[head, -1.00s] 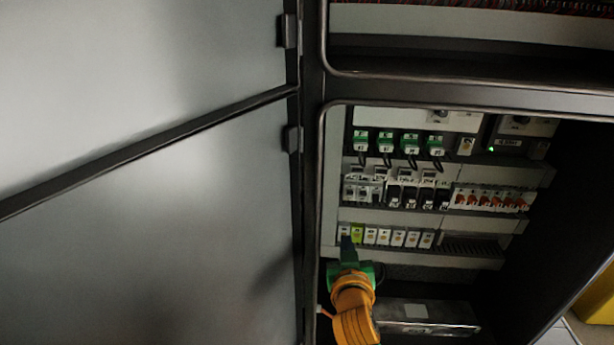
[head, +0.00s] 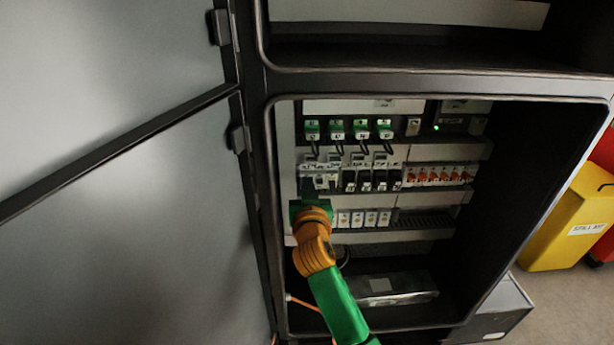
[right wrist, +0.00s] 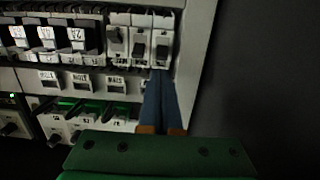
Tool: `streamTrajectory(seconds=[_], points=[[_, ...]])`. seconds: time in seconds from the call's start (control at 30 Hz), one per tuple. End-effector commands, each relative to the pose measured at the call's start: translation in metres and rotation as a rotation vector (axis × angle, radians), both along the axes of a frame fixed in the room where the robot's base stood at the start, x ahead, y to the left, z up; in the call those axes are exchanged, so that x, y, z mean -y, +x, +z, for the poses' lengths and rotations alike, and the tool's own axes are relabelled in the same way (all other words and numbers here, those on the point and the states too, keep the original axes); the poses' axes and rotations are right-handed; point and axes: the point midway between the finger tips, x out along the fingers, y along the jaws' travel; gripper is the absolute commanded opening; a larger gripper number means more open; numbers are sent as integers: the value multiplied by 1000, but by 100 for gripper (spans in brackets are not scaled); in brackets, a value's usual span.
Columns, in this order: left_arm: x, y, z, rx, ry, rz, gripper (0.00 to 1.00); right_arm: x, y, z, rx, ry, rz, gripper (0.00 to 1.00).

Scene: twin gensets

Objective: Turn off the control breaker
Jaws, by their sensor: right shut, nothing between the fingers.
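A row of small breakers runs across the middle of the open cabinet. At its left end in the head view are white breakers (head: 321,181) with dark levers. In the right wrist view the end white breaker (right wrist: 162,46) is just beyond my fingertips, with another white breaker (right wrist: 139,44) beside it. I cannot read which one is the control breaker. My right gripper (head: 307,184) is shut and empty, its dark blue fingers in front of the left end of this row. The fingertips (right wrist: 159,74) are at the end breaker's edge; I cannot tell whether they touch. My left gripper is out of view.
Black breakers (head: 366,181) and orange-levered switches (head: 438,176) continue the row. Green-topped modules (head: 348,130) sit above, white modules (head: 357,218) below. The cabinet's open door (head: 120,220) stands at the left. A yellow bin (head: 566,222) stands at the right.

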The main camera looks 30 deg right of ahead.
Motion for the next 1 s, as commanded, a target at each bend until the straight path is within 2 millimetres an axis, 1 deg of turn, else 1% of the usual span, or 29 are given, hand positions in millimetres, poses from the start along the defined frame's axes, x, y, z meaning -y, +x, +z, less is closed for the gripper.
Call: streamTrajectory(seconds=[0.1,0.2,0.57,0.67,0.8,1.0], points=[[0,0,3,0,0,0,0,8,14,0,0,-2,0,0],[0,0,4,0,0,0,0,12,20,-2,0,-1,0,0],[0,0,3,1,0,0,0,13,22,-3,1,0,1,0],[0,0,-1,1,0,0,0,13,22,-6,7,-4,1,0],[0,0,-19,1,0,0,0,13,21,-11,35,-20,1,0],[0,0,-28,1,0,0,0,12,20,-9,63,-39,1,0]])
